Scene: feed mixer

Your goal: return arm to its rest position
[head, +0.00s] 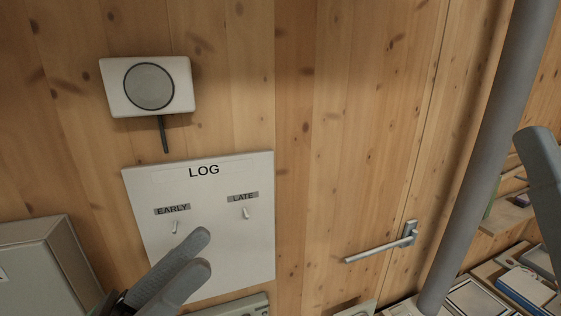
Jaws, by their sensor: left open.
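My left gripper (197,256) reaches in from the bottom left, in front of the lower part of a white LOG board (252,262) on the wooden wall. Its two grey fingers are apart with nothing seen between them. The board carries an EARLY label (172,209) and a LATE label (243,197), each with a small pale switch or peg below it. The gripper's fingertips appear just below the EARLY one; whether they touch the board I cannot tell.
A white box with a round grey disc (149,87) is on the wall above the board. A grey cabinet (40,262) is at bottom left. A door handle (385,243) and a shelf with books (527,287) are to the right. A thick grey pole (488,145) crosses the right side.

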